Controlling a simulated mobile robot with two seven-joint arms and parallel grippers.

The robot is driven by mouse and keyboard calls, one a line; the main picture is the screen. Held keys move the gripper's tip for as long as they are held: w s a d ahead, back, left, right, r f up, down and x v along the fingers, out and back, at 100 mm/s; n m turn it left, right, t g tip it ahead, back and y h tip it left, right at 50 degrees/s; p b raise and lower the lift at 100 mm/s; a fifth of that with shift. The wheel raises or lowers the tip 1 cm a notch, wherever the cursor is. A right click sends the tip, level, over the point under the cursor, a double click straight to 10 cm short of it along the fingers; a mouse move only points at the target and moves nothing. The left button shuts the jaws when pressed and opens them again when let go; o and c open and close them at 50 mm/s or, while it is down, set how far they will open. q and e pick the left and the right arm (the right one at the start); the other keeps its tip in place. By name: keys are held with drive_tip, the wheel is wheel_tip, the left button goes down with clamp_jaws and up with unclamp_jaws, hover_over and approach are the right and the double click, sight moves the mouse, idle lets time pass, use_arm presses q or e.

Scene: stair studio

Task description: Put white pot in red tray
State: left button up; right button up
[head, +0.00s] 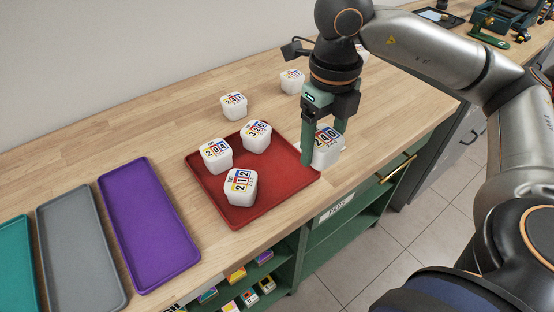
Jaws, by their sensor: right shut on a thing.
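My right gripper (324,141) points down at the right edge of the red tray (273,206). It is shut on a white pot (327,153) with a number label, which is held between its green fingers. The held pot is at the tray's right corner; whether it touches the tray or the table I cannot tell. Three white pots stand in the red tray: one at the front (240,187), one at the left (216,155) and one at the back (256,136). My left gripper does not show.
More white pots stand on the wooden table behind the tray, one (233,105) near its back corner and another (292,81) further right. A purple tray (148,224), a grey tray (80,250) and a teal tray (16,262) lie to the left. The table's front edge is close.

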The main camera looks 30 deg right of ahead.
hover_over(284, 172)
drive_tip(key=f, duration=0.6)
drive_tip(key=shift+s+d+f, duration=0.1)
drive_tip(key=shift+s+f, duration=0.15)
drive_tip(key=shift+s, duration=0.1)
drive_tip(key=shift+w+f, duration=0.2)
drive_tip(key=shift+f, duration=0.1)
drive_tip(key=shift+w+f, duration=0.15)
drive_tip(key=shift+f, duration=1.55)
drive_tip(key=shift+f, duration=0.1)
drive_tip(key=shift+f+b, duration=0.15)
drive_tip(key=shift+b, duration=0.2)
drive_tip(key=o, duration=1.4)
